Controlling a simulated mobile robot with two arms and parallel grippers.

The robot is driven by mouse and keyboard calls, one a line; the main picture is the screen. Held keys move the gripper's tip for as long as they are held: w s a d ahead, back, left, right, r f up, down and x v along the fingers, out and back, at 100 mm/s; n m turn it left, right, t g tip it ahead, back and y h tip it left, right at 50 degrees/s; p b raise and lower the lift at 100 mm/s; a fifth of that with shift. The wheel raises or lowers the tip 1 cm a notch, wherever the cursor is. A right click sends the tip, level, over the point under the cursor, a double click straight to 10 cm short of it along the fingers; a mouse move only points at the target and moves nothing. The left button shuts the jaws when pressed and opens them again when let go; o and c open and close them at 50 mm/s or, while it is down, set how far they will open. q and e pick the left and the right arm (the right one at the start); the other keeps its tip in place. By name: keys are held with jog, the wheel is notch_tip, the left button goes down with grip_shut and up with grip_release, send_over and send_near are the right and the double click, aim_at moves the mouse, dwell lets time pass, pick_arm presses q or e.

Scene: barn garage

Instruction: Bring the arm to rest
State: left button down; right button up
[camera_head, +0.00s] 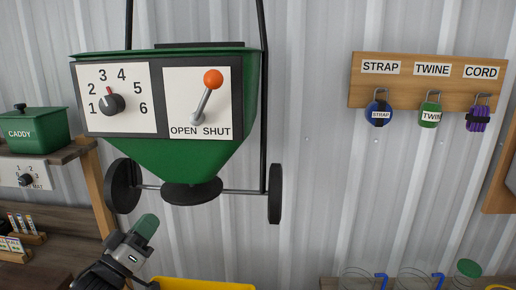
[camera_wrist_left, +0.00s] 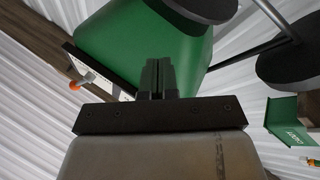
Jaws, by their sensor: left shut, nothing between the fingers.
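My left gripper (camera_head: 148,222) is in the lower left of the head view, below the green spreader hopper (camera_head: 180,160). It is shut and empty. In the left wrist view its two fingers (camera_wrist_left: 157,78) are together, with the green hopper (camera_wrist_left: 140,45) behind them. I see no contact with the hopper. The hopper's front has a numbered dial (camera_head: 111,103), its red mark pointing up near 3, and a lever (camera_head: 207,98) with an orange knob, leaning right toward SHUT. My right gripper is not in view.
Black wheels (camera_head: 274,194) flank the hopper's spinner disc (camera_head: 192,191). A shelf with a green caddy (camera_head: 36,130) stands at left. A wooden hook board (camera_head: 400,92) holds strap, twine and cord at right. Something yellow (camera_head: 200,283) lies below. The wall between is clear.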

pick_arm(q)
jog(key=s+d+f+g+y, duration=0.1)
jog(key=s+f+g+y, duration=0.4)
jog(key=f, duration=0.5)
jog(key=s+d+f+g+y, duration=0.2)
jog(key=s+f+y, duration=0.1)
jog(key=s+f, duration=0.5)
jog(key=s+f+m+g+y, duration=0.1)
jog(key=s+f+g, duration=0.4)
jog(key=s, duration=0.4)
jog(key=s+f+m+g+y, duration=0.1)
jog(key=s+f+g, duration=0.35)
jog(key=s, duration=0.55)
notch_tip(320, 180, down, 29)
jog(key=s+g+b, duration=0.1)
jog(key=s+g, duration=0.1)
jog(key=s+a+f, duration=0.3)
jog(key=s+f, duration=1.1)
jog(key=s, duration=0.1)
jog(key=shift+s+f+m+g+b, duration=0.3)
jog(key=shift+f+m+g+b, duration=0.05)
jog(key=shift+f+m+g, duration=0.1)
